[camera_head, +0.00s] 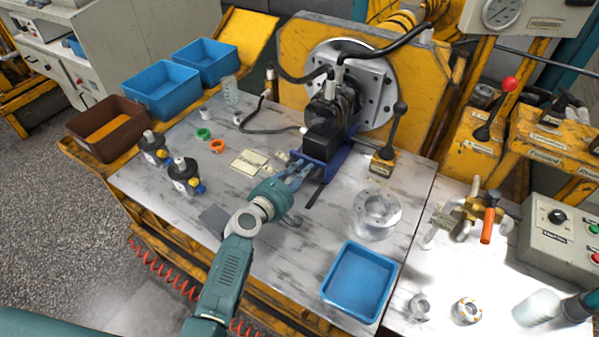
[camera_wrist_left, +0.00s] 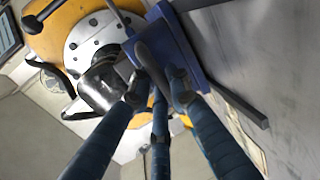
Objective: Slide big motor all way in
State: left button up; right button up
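The big motor (camera_head: 328,122) is a dark block with black hoses on top. It sits on a blue cradle (camera_head: 333,163) in front of a round grey flange plate (camera_head: 377,88). Any gap between motor and plate is hard to judge. The motor (camera_wrist_left: 103,82) and cradle (camera_wrist_left: 188,42) also show in the left wrist view. My left gripper (camera_head: 303,168) is at the cradle's near end. Contact is unclear.
A black-knobbed lever (camera_head: 396,130) stands right of the motor. A clear cylinder (camera_head: 376,214) and a blue bin (camera_head: 358,282) are on the table's right side. Small pumps (camera_head: 183,175), coloured rings (camera_head: 216,146) and a label card (camera_head: 249,163) lie left.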

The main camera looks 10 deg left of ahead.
pick_arm(q)
jog(key=o, duration=0.4)
jog(key=shift+w+r, duration=0.1)
jog(key=shift+r, duration=0.05)
jog(key=shift+s, duration=0.2)
jog(key=v, duration=1.1)
jog(key=shift+s+a, duration=0.2)
jog(key=shift+s, duration=0.05)
